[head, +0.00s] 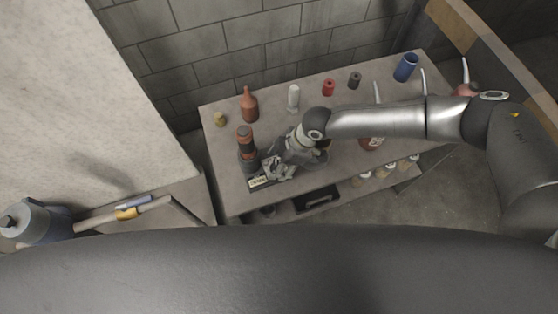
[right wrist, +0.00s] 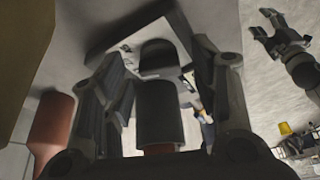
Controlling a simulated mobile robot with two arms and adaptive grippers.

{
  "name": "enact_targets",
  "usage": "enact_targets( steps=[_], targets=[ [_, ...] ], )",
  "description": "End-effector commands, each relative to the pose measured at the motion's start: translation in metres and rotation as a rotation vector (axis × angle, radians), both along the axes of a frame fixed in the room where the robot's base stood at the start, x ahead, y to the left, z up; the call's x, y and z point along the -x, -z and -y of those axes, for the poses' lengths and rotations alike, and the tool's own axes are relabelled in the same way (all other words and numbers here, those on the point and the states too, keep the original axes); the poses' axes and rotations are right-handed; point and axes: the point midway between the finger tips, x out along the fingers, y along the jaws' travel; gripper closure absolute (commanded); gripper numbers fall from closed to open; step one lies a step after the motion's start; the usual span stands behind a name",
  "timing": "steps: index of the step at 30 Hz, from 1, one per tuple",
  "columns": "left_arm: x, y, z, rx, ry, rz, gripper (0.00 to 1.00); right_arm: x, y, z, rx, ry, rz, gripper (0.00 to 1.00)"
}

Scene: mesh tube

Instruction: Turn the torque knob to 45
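A black and orange upright tool (head: 246,148) stands at the left front of the table, with a pale lettered plate (head: 259,182) at its foot. My right gripper (head: 275,170) is low over the plate, just right of the tool. In the right wrist view, its fingers (right wrist: 165,95) are apart, on either side of a dark cylinder (right wrist: 158,112) with a reddish near end; gaps show beside it. Behind it is a pale lettered panel with a dark rounded part (right wrist: 157,57). I cannot tell which part is the torque knob. My left gripper (right wrist: 268,32) shows spread and empty at the upper right.
On the table (head: 222,150) stand a brown bottle (head: 249,105), a yellow cup (head: 220,119), a white bottle (head: 293,98), a red can (head: 328,88), a dark can (head: 354,80) and a blue cup (head: 405,68). My right arm crosses the table's right half.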

Motion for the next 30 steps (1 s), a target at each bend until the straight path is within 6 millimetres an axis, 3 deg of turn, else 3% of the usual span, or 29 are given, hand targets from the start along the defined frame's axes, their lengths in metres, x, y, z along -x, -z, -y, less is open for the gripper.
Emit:
enact_targets(
  steps=[1,10,20,30],
  targets=[
    [0.0,0.0,0.0,0.0,0.0,0.0,0.47,0.0,0.0,0.0,0.0,0.0,0.0,0.52],
    [0.0,0.0,0.0,0.0,0.0,0.001,0.47,0.0,0.0,0.0,0.0,0.0,0.0,0.9],
    [-0.001,-0.012,0.0,-0.001,0.0,0.001,0.47,0.002,-0.003,0.0,-0.001,0.057,-0.003,0.9],
    [-0.001,-0.049,0.0,-0.001,0.0,0.001,0.47,0.006,-0.005,0.0,0.0,0.296,-0.007,0.9]
  ],
)
